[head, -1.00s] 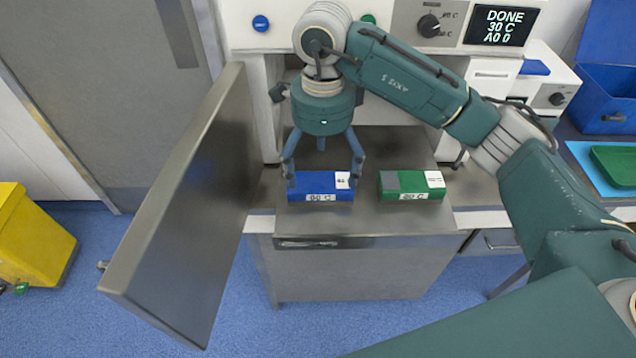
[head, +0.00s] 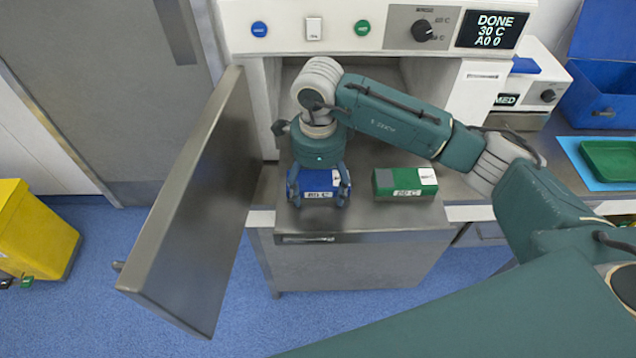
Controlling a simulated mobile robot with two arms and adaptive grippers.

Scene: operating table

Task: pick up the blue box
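The blue box (head: 320,181), with a white label on its front, lies on the steel ledge in front of the open chamber. My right gripper (head: 319,196) has come down over it from above. Its fingers stand at the left and right ends of the box and hide parts of it. I cannot tell whether they press on the box or only stand around it. The box still rests on the steel surface as far as I can see. My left gripper is not in view.
A green box (head: 405,184) lies just right of the blue box. The open steel door (head: 190,215) stands to the left. The white machine (head: 375,30) with knob and display is above. A blue bin (head: 603,100) and a green tray (head: 610,160) are at the right.

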